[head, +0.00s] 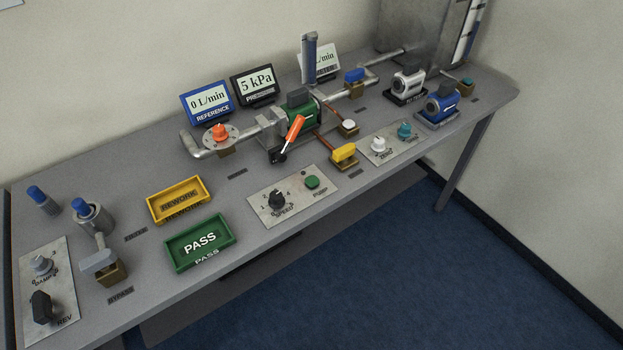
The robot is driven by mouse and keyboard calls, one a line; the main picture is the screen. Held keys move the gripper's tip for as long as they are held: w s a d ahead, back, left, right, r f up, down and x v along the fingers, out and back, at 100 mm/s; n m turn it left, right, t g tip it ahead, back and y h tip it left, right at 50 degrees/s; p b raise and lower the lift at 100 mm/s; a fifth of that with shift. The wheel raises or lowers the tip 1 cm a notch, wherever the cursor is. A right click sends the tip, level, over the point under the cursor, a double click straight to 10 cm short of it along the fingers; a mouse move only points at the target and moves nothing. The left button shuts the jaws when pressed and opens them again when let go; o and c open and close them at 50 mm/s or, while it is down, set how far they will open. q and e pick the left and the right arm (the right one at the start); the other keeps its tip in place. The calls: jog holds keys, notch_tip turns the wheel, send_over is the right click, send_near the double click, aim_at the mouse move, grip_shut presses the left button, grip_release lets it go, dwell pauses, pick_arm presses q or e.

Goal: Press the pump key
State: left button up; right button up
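The pump key (312,182) is a green button on a light grey control plate (295,203) near the table's front edge. The word PUMP is printed just below it. A black speed knob (277,199) with numbers around it sits on the same plate, left of the key. Nothing covers the key. Neither of my grippers shows in the head view.
Behind the plate, a green pump body (302,108) and an orange-handled lever (293,130) stand on the pipework. A green PASS tray (200,243) and yellow REWORK tray (178,200) lie left. Displays stand behind.

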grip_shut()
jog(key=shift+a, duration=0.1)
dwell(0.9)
